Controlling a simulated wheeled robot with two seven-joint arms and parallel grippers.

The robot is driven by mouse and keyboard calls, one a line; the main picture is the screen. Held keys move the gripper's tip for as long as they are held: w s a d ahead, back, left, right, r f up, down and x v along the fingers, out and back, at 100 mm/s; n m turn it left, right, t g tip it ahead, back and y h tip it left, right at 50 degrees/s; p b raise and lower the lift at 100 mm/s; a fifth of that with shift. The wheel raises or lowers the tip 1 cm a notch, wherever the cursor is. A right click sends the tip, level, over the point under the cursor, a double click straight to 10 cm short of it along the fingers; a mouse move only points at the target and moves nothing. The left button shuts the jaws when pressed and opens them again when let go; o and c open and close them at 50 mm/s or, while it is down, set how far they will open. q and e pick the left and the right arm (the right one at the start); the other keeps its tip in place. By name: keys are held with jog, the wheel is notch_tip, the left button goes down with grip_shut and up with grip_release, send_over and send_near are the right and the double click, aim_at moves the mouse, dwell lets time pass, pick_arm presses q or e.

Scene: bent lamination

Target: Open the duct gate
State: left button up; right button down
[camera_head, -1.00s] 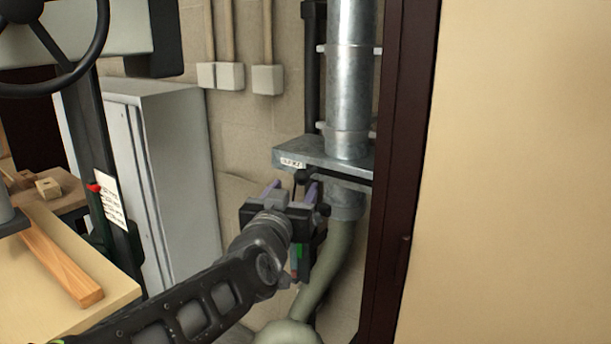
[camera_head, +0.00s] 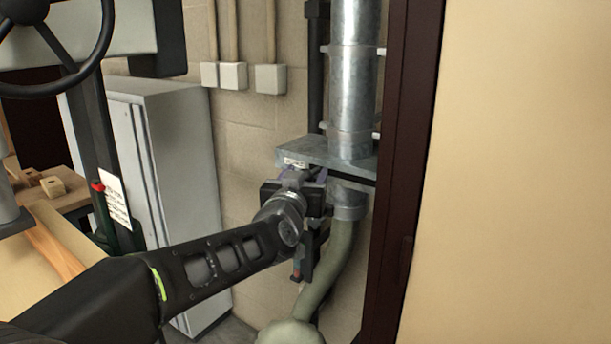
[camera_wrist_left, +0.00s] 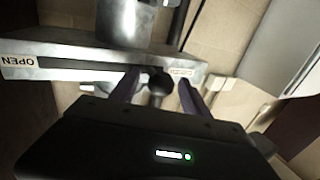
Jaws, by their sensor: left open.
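The duct gate (camera_head: 330,156) is a flat grey metal housing around the vertical metal duct (camera_head: 352,80), near the middle of the head view. My left gripper (camera_head: 308,176) is at its front edge, open. A dark round knob (camera_wrist_left: 160,83) on a short stem sits between my two open fingers (camera_wrist_left: 158,95). Whether a finger touches it I cannot tell. My right gripper is not in view.
A grey-green hose (camera_head: 335,265) hangs below the gate. A dark door frame (camera_head: 403,170) stands close to the duct's right. A grey cabinet (camera_head: 180,180) and a workbench (camera_head: 50,245) are at the left.

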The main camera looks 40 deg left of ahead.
pick_arm(q)
grip_shut()
dwell(0.5)
dwell(0.8)
